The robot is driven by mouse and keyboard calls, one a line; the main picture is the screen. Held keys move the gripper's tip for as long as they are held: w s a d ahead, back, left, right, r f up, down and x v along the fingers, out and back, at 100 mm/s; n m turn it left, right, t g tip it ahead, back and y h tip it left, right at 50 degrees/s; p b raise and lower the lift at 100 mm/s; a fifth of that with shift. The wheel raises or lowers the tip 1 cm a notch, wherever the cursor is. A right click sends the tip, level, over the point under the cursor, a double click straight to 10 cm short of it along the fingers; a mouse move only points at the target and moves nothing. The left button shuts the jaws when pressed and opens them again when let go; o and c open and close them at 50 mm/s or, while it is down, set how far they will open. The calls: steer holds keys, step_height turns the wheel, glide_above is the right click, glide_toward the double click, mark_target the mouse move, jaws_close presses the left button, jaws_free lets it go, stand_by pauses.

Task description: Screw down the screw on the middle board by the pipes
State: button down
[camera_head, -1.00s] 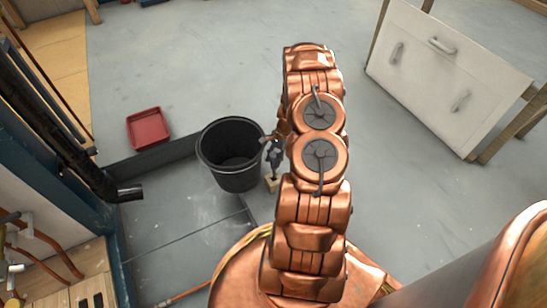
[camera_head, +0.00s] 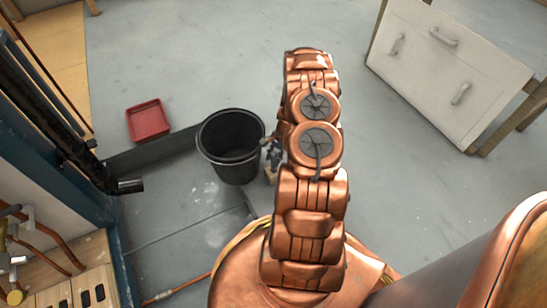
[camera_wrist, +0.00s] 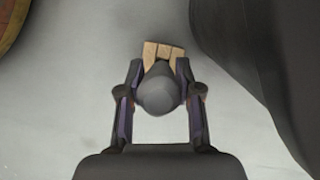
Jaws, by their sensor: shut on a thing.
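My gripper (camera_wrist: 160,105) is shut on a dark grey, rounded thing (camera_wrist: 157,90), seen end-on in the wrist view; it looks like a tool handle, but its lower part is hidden. A small light wooden block (camera_wrist: 163,50) shows just beyond it, low near the floor. In the head view my gripper (camera_head: 273,150) is small and partly behind my arm, right of the black bucket, with the wooden block (camera_head: 270,176) below it. Light wooden boards (camera_head: 62,293) with dark slots lie at the lower left by copper pipes (camera_head: 50,240). I cannot make out a screw on them.
The black bucket (camera_head: 231,165) stands close left of my gripper; its dark side fills the wrist view's right (camera_wrist: 270,60). A red tray (camera_head: 148,121) lies on the floor. A dark pipe (camera_head: 128,186) sticks out at left. A white cabinet (camera_head: 445,75) stands upper right.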

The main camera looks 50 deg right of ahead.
steer(key=c, duration=0.7)
jaws_free()
steer(key=v, duration=1.2)
